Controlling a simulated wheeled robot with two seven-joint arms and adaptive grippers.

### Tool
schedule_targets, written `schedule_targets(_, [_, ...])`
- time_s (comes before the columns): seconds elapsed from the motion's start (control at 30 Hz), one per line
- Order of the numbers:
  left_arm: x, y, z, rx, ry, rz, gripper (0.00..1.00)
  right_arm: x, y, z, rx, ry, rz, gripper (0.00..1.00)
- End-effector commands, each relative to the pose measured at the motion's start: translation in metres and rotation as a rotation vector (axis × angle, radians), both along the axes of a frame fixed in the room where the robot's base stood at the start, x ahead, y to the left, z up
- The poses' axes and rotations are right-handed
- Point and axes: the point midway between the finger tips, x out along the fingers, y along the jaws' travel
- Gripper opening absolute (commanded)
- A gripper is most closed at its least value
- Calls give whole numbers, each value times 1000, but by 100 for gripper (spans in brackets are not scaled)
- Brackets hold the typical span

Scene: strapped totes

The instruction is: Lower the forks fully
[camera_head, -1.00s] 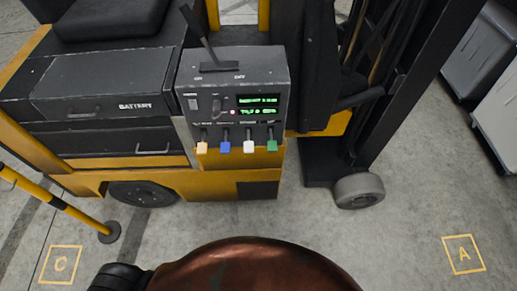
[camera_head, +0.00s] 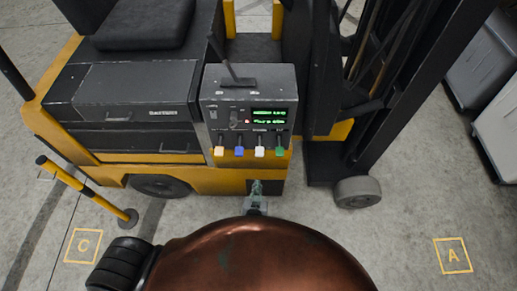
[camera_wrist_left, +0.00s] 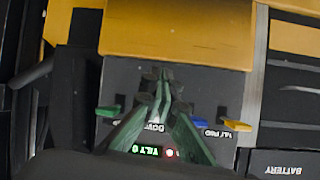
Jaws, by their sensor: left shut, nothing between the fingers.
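A grey control box (camera_head: 250,97) on the yellow and black forklift (camera_head: 215,180) carries a row of small levers with orange (camera_head: 219,151), blue (camera_head: 239,152), white (camera_head: 259,152) and green (camera_head: 279,151) tips. My left gripper (camera_head: 256,187) is shut and empty, just below the lever row in the head view. In the left wrist view its green fingers (camera_wrist_left: 163,78) meet in front of the panel, between the green lever (camera_wrist_left: 108,111) and the blue lever (camera_wrist_left: 187,122). They largely cover the white lever there; contact cannot be told. The forks are not clearly visible. My right gripper is out of view.
A black lever (camera_head: 230,62) stands on top of the box. The mast (camera_head: 405,85) rises at the right, above a grey wheel (camera_head: 358,191). Grey bins (camera_head: 497,130) are at the far right. Floor near marking A (camera_head: 453,255) is clear.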

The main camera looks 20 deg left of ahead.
Motion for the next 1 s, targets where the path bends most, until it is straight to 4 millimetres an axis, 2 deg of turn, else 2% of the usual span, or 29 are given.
schedule_targets(0.03, [6, -2, 48, -15, -70, 28, 0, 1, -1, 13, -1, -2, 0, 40])
schedule_targets(0.1, [11, -4, 92, -33, -147, 60, 0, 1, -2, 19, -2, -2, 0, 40])
schedule_targets(0.2, [13, -4, 133, -52, -221, 93, 0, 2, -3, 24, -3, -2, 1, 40])
schedule_targets(0.3, [14, -4, 150, -61, -257, 106, 0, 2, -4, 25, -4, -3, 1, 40])
schedule_targets(0.73, [18, -3, 152, -61, -263, 108, 0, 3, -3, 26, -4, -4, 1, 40])
schedule_targets(0.87, [31, 0, 150, -59, -264, 107, 0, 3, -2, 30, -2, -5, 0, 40])
schedule_targets(1.0, [57, 7, 144, -59, -265, 105, 0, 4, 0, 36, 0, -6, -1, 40])
